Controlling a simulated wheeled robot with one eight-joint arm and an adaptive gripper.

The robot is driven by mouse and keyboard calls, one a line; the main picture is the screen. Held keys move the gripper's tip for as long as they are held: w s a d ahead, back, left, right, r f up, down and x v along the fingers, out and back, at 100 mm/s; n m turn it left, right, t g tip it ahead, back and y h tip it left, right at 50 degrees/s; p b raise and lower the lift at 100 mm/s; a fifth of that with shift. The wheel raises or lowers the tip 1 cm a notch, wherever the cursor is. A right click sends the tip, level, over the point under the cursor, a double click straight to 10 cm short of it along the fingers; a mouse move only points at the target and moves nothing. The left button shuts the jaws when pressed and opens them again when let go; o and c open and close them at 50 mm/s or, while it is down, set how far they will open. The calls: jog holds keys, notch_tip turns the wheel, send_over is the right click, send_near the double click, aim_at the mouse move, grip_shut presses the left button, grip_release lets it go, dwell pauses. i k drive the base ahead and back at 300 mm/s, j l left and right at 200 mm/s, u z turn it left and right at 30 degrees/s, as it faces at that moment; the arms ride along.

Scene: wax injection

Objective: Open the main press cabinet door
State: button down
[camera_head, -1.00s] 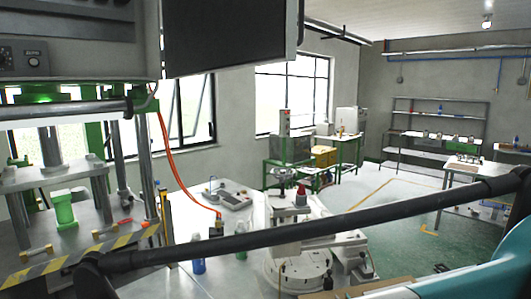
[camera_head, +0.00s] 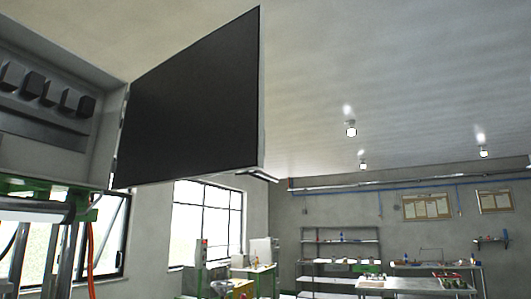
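The main press cabinet (camera_head: 103,152) is a grey box at the upper left, with a row of dark components inside its open front. Its door (camera_head: 190,105) is a large dark panel with a pale edge, hinged at the cabinet's right side. The door stands swung out wide from the cabinet, to the right. A small light-coloured bar (camera_head: 262,174), perhaps the handle, sticks out at the door's lower right corner. My gripper is not in view, and nothing is seen touching the door.
Green and metal press parts (camera_head: 45,208) and an orange hose (camera_head: 91,250) are below the cabinet. Windows (camera_head: 205,220) line the wall behind. Shelves (camera_head: 340,255) and a workbench (camera_head: 430,270) stand far off at the right. The space right of the door is clear.

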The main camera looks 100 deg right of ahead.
aim_at(199, 113)
jog(key=i+j+z, duration=0.1)
jog(key=z, duration=1.65)
